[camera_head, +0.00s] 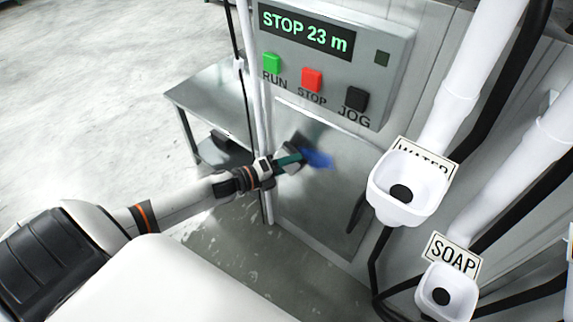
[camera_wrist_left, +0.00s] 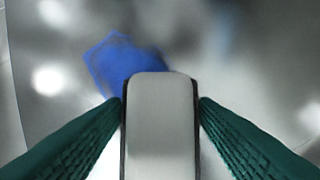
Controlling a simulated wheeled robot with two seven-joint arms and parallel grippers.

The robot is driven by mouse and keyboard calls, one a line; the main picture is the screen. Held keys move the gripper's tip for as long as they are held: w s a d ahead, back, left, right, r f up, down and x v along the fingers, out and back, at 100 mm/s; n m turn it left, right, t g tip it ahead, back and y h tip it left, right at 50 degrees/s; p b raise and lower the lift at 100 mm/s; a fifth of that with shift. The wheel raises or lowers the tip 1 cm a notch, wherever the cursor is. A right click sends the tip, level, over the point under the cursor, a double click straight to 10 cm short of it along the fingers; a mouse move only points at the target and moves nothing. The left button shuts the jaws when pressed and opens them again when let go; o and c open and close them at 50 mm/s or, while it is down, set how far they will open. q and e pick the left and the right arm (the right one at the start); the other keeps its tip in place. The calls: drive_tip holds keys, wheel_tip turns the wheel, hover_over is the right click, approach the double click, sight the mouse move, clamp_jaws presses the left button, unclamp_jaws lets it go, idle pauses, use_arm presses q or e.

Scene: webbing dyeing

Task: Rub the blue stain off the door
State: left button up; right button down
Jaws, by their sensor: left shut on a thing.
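The door (camera_head: 330,225) is a grey metal panel below the control box. The blue stain (camera_head: 319,158) is on its upper part, just right of my left gripper's tips. In the left wrist view the stain (camera_wrist_left: 112,62) is a bright blue patch, partly hidden behind the held block. My left gripper (camera_head: 290,160), with green fingers, is shut on a pale grey block with dark sides (camera_wrist_left: 160,130). The block points towards the door beside the stain's lower right edge in the wrist view. I cannot tell whether it touches the door. My right gripper is out of view.
The control box (camera_head: 398,50) reads "STOP 23 m" and has green, red and black buttons. White WATER (camera_head: 385,208) and SOAP (camera_head: 425,300) funnels with pipes and dark hoses stand right of the door. A metal table (camera_head: 205,88) is behind left; open floor lies beyond.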

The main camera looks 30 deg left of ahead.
sight(301, 167)
use_arm(q)
drive_tip(key=shift+w+b, duration=0.3)
drive_tip(key=shift+w, duration=0.6)
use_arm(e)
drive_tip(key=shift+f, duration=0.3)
